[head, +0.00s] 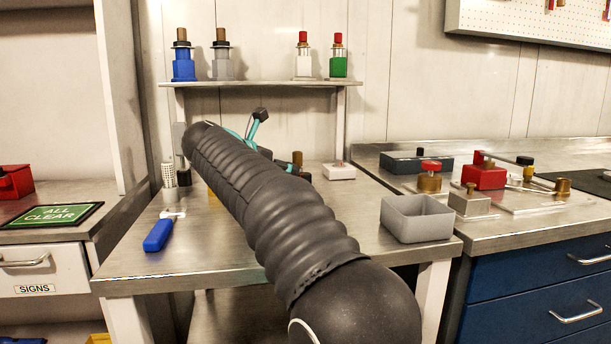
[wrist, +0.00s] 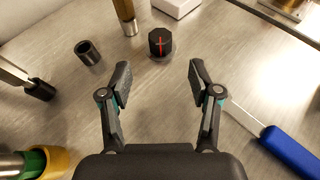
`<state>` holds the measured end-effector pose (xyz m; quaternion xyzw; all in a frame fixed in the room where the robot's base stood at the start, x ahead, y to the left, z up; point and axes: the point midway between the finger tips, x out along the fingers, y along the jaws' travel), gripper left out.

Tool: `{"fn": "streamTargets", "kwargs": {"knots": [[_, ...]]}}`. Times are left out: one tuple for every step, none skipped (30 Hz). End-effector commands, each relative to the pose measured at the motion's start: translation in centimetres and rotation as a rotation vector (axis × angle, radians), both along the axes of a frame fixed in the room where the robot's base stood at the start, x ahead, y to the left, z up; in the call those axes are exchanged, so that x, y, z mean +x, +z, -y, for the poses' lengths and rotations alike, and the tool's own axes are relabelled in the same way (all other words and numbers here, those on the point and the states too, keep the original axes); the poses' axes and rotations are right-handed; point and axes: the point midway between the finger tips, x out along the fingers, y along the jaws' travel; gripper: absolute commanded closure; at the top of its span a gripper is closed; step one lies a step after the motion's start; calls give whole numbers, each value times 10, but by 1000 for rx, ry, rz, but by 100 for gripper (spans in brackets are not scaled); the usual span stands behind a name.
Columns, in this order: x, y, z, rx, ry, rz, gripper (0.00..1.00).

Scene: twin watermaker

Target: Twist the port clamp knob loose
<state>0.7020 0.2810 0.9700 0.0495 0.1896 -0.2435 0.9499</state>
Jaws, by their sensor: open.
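A black faceted knob (wrist: 161,42) with a red line across its top stands on the steel bench in the wrist view; it looks like the port clamp knob. My gripper (wrist: 160,72) is open, its two fingers spread apart with nothing between them. The knob lies beyond the fingertips, roughly centred on the gap, and I see no contact. In the head view my gripper (head: 275,138) shows only partly, as dark and teal pieces above the bench.
A blue-handled tool (head: 159,234) lies on the bench (head: 185,268); it also shows in the wrist view (wrist: 289,150). A dark ring (wrist: 88,52) and a brown-handled piece (wrist: 125,14) stand near the knob. A grey bin (head: 415,219) is at right. A shelf (head: 265,84) spans the back.

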Motion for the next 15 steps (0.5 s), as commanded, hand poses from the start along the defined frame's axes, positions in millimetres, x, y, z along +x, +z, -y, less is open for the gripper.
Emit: {"fn": "streamTargets", "kwargs": {"knots": [[9,-5,5,-2,-2,-1,38],[13,-6,8,-2,-2,-1,38],[20,-9,11,-2,-2,-1,38],[24,-11,14,-2,-2,0,38],[29,-13,17,-2,-2,-1,38],[35,-16,20,-3,-3,0,38],[40,-18,23,-3,-3,0,38],[44,-20,26,-3,-3,0,38],[50,-23,29,-3,-3,0,38],[55,-25,32,-3,-3,0,38],[59,-27,34,-2,-3,-1,38],[64,-30,37,-2,-4,-1,38],[67,-31,40,-2,-4,0,38],[71,-32,42,-2,-4,0,38],[76,-34,44,-1,-5,0,38]]}}
